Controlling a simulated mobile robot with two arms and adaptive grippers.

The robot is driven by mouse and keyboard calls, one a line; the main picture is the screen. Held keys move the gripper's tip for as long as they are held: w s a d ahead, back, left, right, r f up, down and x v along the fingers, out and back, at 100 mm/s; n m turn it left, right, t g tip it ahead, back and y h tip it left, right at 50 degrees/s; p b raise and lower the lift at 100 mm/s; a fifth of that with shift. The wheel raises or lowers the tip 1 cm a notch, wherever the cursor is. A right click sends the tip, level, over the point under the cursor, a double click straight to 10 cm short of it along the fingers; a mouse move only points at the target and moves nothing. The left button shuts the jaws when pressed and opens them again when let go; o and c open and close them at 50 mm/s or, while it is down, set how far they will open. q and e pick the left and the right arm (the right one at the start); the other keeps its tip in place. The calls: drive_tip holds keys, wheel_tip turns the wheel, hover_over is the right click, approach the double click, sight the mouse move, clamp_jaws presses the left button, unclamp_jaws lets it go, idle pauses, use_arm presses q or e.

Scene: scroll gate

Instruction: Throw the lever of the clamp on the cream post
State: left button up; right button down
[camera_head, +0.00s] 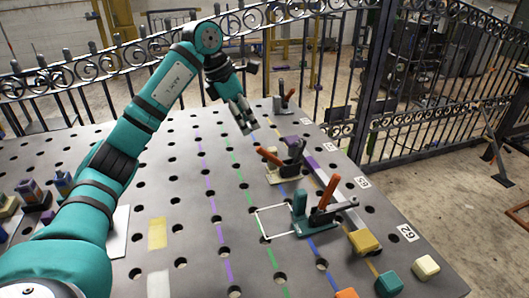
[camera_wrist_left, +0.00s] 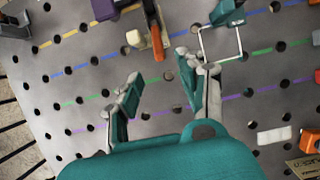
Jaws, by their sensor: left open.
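The clamp (camera_head: 292,164) with the cream post (camera_head: 272,151) stands mid-table in the head view; its orange lever (camera_head: 269,157) leans out to the left. In the left wrist view the cream post (camera_wrist_left: 134,38) and orange lever (camera_wrist_left: 157,46) are at the top centre, beyond the fingers. My left gripper (camera_head: 242,117) is open and empty, above the table behind and left of this clamp; its spread fingers also show in the left wrist view (camera_wrist_left: 160,86). They are apart from the lever. My right gripper is not in view.
A clamp with a teal post (camera_head: 299,208) and raised orange lever stands nearer, beside a white square outline (camera_head: 270,222). Another clamp (camera_head: 284,102) is at the far edge. Coloured blocks (camera_head: 389,283) lie at the near right. A metal fence (camera_head: 70,90) runs behind the perforated table (camera_head: 190,200).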

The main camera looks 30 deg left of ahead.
sight(261, 147)
use_arm(q)
drive_tip(key=x, duration=1.3)
drive_tip(key=shift+w+f+p, duration=0.1)
drive_tip(key=shift+p, duration=0.3)
clamp_jaws()
